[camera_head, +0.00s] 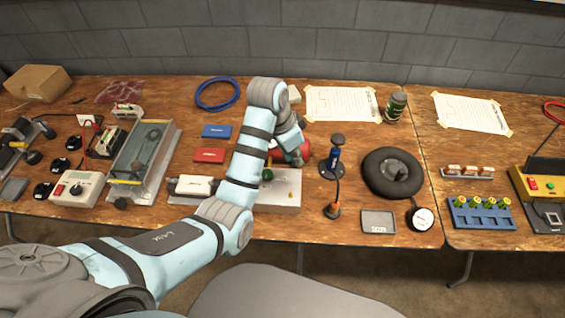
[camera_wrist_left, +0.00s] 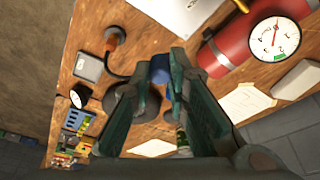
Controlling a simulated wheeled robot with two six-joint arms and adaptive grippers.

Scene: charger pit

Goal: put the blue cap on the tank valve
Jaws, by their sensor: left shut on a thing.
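My left gripper (camera_wrist_left: 166,70) is shut, with a small blue thing, which looks like the blue cap (camera_wrist_left: 160,69), between its fingertips in the left wrist view. The fingers hide much of it, and the blue pump body lies near the same line of sight. In the head view my left gripper (camera_head: 298,150) is beside the red tank (camera_head: 306,149), which my arm largely covers. The left wrist view shows the tank (camera_wrist_left: 237,45) lying on the table with a round gauge, to the right of the fingertips. I cannot make out the valve clearly. My right gripper is out of view.
A pump (camera_head: 335,160) with a hose stands right of the tank, then a black tire (camera_head: 392,173) and a dial gauge (camera_head: 422,218). A pale box (camera_head: 283,190) lies in front of the tank. Papers (camera_head: 343,104) are taped behind. A blue cable coil (camera_head: 217,94) lies back left.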

